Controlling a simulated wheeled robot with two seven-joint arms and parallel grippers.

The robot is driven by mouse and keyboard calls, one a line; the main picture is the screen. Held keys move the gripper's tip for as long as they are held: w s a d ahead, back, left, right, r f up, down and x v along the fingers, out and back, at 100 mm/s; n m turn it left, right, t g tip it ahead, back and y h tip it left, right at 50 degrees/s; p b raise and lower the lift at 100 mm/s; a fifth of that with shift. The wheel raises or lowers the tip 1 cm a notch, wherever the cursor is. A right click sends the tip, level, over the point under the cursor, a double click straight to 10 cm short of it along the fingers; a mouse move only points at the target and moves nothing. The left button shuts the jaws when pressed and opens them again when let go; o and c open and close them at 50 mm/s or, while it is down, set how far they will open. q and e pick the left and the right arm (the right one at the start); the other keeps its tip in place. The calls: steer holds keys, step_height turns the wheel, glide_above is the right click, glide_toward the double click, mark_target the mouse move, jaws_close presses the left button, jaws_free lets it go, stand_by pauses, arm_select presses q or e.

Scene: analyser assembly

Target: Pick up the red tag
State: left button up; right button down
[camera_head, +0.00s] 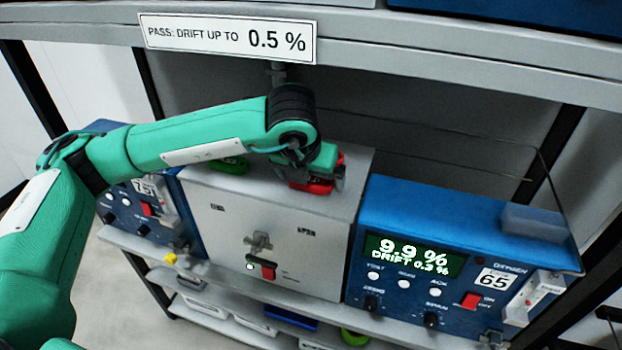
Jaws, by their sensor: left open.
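The red tag (312,187) lies on top of the grey box (275,205), near its back, and is partly covered by my gripper. My left arm reaches in from the left, and my left gripper (322,180) points down over the red tag. The gripper is open, with its fingers at the tag; I cannot tell whether they touch it. A green tag (230,164) lies to the left on the same box top, partly behind my arm. My right gripper is not in view.
A blue analyser (420,225) reading 9.9 % and drift 0.3 % stands right of the box, labelled 65. Another blue unit (128,205) stands left. A shelf beam with a sign (228,38) reading "PASS: DRIFT UP TO 0.5 %" runs above. Bins (205,308) sit below.

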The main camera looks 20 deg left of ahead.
arm_select(q)
steer(key=c, duration=1)
